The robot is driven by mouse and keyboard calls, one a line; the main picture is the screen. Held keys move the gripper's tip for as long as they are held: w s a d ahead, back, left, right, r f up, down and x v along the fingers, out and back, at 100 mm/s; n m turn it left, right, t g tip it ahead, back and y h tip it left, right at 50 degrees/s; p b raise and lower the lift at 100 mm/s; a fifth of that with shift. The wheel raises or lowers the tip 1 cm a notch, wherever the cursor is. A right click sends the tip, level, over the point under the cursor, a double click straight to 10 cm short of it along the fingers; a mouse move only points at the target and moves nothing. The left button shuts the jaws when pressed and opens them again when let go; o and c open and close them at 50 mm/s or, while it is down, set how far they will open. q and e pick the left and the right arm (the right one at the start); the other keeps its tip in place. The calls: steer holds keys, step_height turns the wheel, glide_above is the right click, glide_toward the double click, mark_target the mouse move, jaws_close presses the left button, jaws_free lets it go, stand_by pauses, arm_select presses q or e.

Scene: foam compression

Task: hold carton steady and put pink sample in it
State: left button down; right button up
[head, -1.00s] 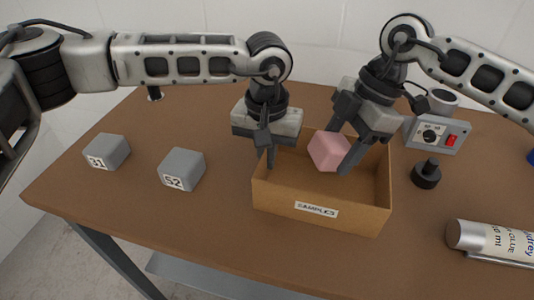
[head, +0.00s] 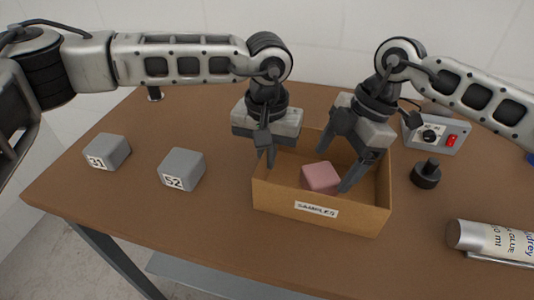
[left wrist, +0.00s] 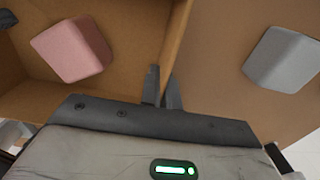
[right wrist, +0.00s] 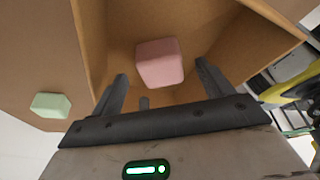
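The pink sample (head: 321,177) lies inside the open cardboard carton (head: 345,215), on its floor; it also shows in the left wrist view (left wrist: 72,50) and the right wrist view (right wrist: 160,62). The carton's front carries a "SAMPLES" label. My left gripper (head: 265,152) is at the carton's left wall, its fingers close together with the wall between them, as the left wrist view (left wrist: 163,90) shows. My right gripper (head: 346,170) is over the carton with its fingers apart, and the right wrist view shows it empty, with the pink sample beyond the fingertips.
Two grey blocks, marked 31 (head: 107,152) and 52 (head: 182,170), stand left of the carton. A black knob-topped weight (head: 426,174), a control box with a red switch (head: 434,134) and a glue tube (head: 492,241) are on the right. The table front is clear.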

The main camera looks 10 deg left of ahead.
steer(key=v, duration=1.2)
arm_select(q)
steer(key=c, duration=1.6)
jaws_free()
steer(key=shift+o, duration=0.2)
